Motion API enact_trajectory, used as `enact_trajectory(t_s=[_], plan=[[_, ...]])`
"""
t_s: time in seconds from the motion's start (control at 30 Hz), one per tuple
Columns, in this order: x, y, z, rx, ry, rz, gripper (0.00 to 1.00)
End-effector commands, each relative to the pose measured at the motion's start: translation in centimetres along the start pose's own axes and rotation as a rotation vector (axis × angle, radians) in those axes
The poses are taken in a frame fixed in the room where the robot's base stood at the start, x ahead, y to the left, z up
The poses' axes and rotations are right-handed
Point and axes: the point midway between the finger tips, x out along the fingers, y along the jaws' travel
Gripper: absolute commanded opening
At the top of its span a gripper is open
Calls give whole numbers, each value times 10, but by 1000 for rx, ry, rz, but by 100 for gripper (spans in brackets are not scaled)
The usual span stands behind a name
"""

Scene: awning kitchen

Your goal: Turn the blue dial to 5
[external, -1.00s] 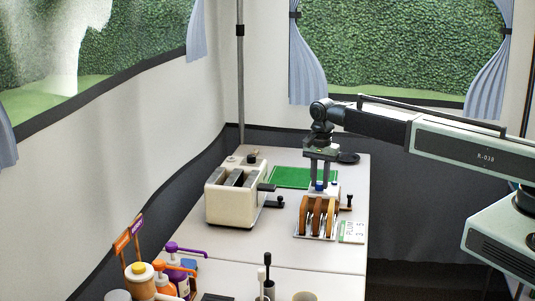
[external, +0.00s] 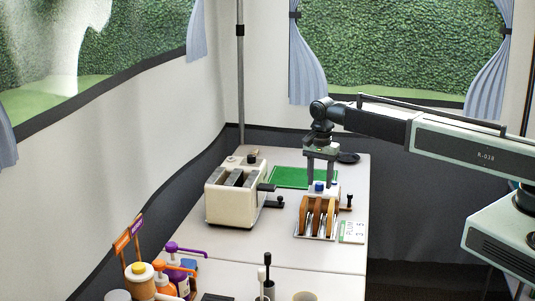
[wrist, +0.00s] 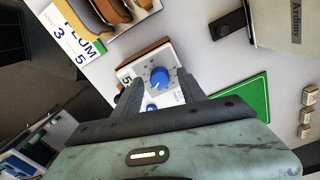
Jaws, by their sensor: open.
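The blue dial (wrist: 159,78) sits on a small white panel (wrist: 133,69) marked with a 5, and a white pointer line shows on the dial. A smaller blue part (wrist: 151,107) lies lower on the same panel. In the external view the blue dial (external: 319,187) shows just under my gripper (external: 321,182). My gripper points down at the panel with its fingers apart. In the wrist view my gripper (wrist: 158,98) has one finger on each side of the dial's area; I cannot tell whether they touch it. The number the dial points to is too small to read.
A toast rack with brown slices (external: 317,216) and a card reading PLUM (external: 351,232) stand close in front of the dial. A cream toaster (external: 233,196) is to the left. A green mat (external: 290,177) lies behind. Bottles (external: 167,277) stand at the front left.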

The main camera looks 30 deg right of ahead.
Motion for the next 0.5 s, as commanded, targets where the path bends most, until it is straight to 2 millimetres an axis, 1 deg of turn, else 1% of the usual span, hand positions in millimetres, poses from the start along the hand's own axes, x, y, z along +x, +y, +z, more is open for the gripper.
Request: enact_trajectory(t_s=[0.03,0.17,0.33,0.4,0.5], plan=[[-8,0,0,0,0,0,48],[-29,0,0,0,0,0,48],[-62,0,0,0,0,0,48],[-72,0,0,0,0,0,48],[-78,0,0,0,0,0,48]])
